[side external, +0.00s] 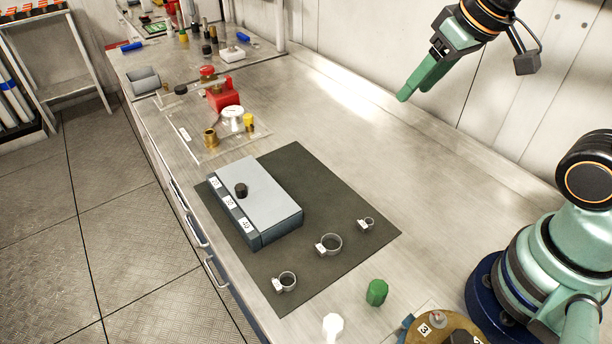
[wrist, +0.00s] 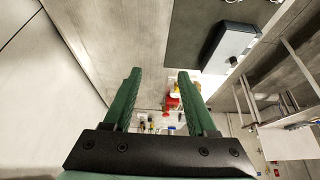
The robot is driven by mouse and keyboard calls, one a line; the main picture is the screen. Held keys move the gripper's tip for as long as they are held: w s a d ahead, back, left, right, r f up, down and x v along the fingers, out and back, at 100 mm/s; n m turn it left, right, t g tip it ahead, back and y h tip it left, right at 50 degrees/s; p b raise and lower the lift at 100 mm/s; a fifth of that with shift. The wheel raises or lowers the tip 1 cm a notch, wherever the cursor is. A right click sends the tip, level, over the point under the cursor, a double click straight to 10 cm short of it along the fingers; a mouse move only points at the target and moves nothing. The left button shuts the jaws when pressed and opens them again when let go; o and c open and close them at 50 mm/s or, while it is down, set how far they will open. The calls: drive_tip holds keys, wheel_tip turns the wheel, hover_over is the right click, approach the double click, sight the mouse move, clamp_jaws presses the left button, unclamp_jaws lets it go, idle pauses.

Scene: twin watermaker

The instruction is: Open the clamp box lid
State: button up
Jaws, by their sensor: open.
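The clamp box (side external: 271,225) is a dark box with a light grey lid (side external: 258,196) and a black knob (side external: 241,190) on top. Its lid lies flat and closed. Labels reading 20, 30 and 40 run along its left edge. The box stands on a dark mat (side external: 340,205). It also shows in the wrist view (wrist: 228,44) at the upper right. My gripper (side external: 415,90) is up at the back right, high above the bench and well away from the box. In the wrist view its green fingers (wrist: 161,88) are apart with nothing between them.
A green cap (side external: 377,292) and a white piece (side external: 333,326) stand near the front. A red valve (side external: 222,95) stands behind the box.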

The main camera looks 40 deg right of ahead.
drive_tip(key=w+a+r+g, duration=0.2)
drive_tip(key=w+a, duration=0.4)
drive_tip(key=w, duration=0.1)
drive_tip(key=g, duration=0.3)
hover_over(240, 186)
wheel_tip(240, 186, down, 11)
wheel_tip(240, 186, down, 11)
drive_tip(key=shift+f, duration=0.15)
clamp_jaws()
idle(0.6)
